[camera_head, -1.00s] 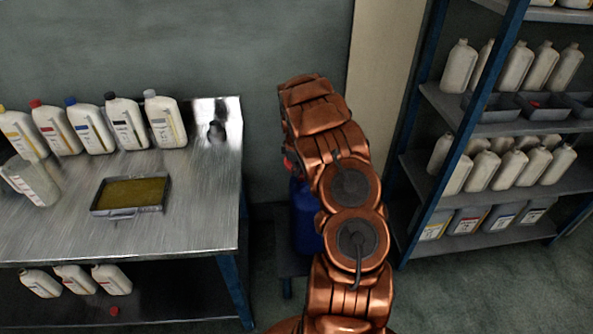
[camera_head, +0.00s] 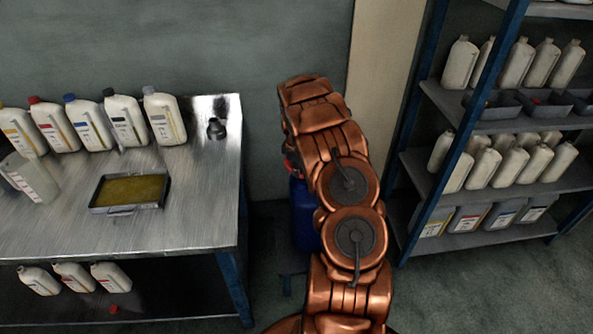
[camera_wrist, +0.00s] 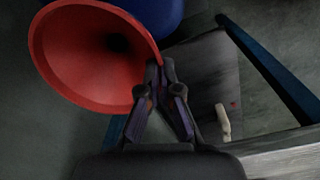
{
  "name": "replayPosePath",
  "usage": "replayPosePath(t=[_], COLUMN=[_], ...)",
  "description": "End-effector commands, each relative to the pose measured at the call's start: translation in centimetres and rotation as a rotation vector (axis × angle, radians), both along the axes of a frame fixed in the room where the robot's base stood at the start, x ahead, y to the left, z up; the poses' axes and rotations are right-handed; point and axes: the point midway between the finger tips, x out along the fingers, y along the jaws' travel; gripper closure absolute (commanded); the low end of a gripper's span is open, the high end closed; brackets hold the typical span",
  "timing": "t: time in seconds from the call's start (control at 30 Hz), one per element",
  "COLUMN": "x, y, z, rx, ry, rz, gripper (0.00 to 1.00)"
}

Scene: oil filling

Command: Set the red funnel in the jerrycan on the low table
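The red funnel (camera_wrist: 75,55) fills the upper left of the wrist view, wide mouth toward the camera. My gripper (camera_wrist: 161,68) has its fingertips close together at the funnel's right rim and appears shut on it. The blue jerrycan (camera_wrist: 158,14) shows partly behind the funnel. In the head view the jerrycan (camera_head: 303,215) stands on the low table (camera_head: 291,262), largely hidden by my arm. A sliver of the funnel (camera_head: 291,167) shows at the jerrycan's top. The spout is hidden, so I cannot tell whether it sits in the opening.
A metal workbench (camera_head: 200,215) at left carries several bottles, a tray of oil (camera_head: 130,191) and a small dark object (camera_head: 216,129). Its lower shelf holds white bottles (camera_head: 75,277) and a red cap (camera_head: 113,309). A blue-framed rack (camera_head: 436,185) with bottles stands at right.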

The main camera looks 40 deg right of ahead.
Motion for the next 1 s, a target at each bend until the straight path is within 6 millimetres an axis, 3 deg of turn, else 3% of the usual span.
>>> replayPosePath(t=[0.17,0.5,0.83,1.0], x=[0.0,0.0,0.0,0.0], y=[0.0,0.0,0.0,0.0], z=[0.0,0.0,0.2,1.1], rx=[0.000,0.000,0.000,-0.001], ry=[0.000,0.000,0.000,-0.001], rz=[0.000,0.000,0.000,0.000], gripper=[1.00,0.65,0.65,0.65])
